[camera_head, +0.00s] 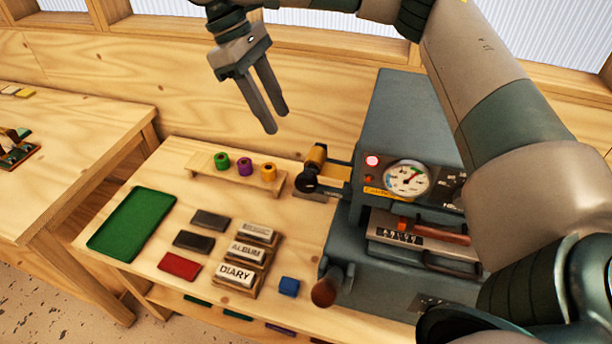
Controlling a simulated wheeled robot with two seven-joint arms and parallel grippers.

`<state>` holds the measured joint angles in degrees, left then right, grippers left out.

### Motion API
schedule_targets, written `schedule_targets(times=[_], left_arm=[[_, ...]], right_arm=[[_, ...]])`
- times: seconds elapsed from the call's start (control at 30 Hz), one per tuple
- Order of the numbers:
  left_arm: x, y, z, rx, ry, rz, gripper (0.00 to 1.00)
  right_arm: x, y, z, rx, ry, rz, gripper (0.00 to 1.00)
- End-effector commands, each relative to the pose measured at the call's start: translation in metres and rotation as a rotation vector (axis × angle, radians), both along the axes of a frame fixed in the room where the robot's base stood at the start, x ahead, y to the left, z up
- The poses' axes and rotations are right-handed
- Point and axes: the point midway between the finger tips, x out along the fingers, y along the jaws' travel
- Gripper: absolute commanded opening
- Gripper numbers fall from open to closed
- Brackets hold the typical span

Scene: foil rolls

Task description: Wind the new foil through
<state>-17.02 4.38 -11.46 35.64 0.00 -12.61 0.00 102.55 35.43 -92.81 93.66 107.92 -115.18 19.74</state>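My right gripper (276,121) hangs in the air at the top, fingers pointing down, open and empty. Below it, a low wooden rack (208,173) holds a green roll (222,161), a purple roll (245,166) and a gold roll (269,171). The grey press (410,110) stands at right. On its left side are a gold-orange roll (316,157) and a dark round knob (307,182). The press front has a dial gauge (407,179) and a lit red lamp (372,161). My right arm covers the right part of the press. My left gripper is not in view.
A green tray (133,222) lies at the table's left. Dark blocks (210,220), a red block (179,266), labelled blocks such as DIARY (236,275), and a blue block (289,287) lie in front. A brown-ended handle (325,292) juts from the press. Another table stands left.

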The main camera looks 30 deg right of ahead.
Motion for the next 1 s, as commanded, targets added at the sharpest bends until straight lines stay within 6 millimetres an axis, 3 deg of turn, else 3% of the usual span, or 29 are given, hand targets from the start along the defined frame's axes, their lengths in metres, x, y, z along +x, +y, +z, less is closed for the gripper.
schedule_targets(times=[0.37,0.77,1.0], left_arm=[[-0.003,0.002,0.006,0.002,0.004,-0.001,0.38],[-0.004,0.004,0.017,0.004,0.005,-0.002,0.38],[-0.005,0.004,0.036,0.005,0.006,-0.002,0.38]], right_arm=[[-0.01,-0.008,-0.03,0.001,0.004,0.001,0.38],[-0.026,-0.022,-0.079,0.002,0.003,-0.001,0.38],[-0.039,-0.033,-0.116,-0.001,0.003,-0.002,0.38]])
